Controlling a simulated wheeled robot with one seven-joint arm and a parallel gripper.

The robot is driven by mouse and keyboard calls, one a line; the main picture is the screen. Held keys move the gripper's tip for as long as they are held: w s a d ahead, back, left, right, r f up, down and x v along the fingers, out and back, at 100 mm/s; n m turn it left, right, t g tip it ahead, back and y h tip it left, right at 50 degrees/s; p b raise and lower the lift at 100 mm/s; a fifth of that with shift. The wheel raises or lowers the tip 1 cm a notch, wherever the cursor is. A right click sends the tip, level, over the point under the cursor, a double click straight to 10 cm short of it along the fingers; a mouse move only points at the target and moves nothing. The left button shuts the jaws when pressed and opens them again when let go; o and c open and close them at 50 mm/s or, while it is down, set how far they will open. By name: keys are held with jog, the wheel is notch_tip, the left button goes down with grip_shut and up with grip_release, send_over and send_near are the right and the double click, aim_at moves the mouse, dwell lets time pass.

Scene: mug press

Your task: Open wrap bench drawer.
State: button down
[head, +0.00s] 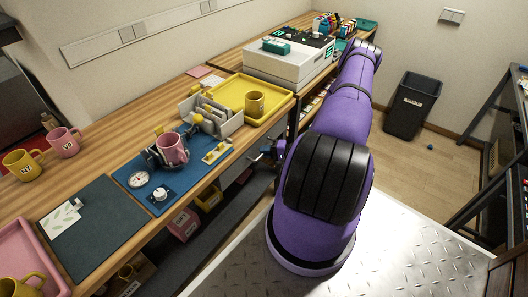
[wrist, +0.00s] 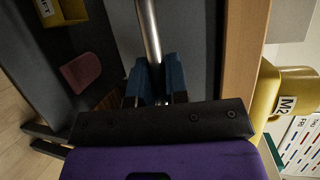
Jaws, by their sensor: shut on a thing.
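The wrap bench (head: 105,176) has a wooden top along the left wall. Its grey drawer front (head: 236,174) shows just under the bench edge, partly hidden by my arm. In the wrist view the drawer front (wrist: 195,35) is a flat grey panel beside the wooden edge. A round metal bar handle (wrist: 148,28) runs along it. My gripper (wrist: 157,82) has blue fingers shut on the handle, one on each side of the bar. In the head view my gripper (head: 263,156) shows small at the bench edge. I see no clear gap at the drawer.
A yellow tray (head: 222,93) with a yellow mug (head: 255,103) stands above the drawer. A blue mat (head: 148,196) holds a pink mug (head: 172,149) in a press. Boxes (head: 183,224) sit on the lower shelf. A black bin (head: 412,106) stands on open floor.

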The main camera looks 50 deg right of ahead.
jog(key=s+d, duration=0.2)
jog(key=s, duration=2.6)
jog(key=c, duration=1.1)
grip_release()
jog(key=shift+c, duration=0.2)
jog(key=shift+d, duration=0.1)
jog(key=v, duration=1)
jog(key=shift+s+d, duration=0.15)
jog(key=shift+s, duration=0.2)
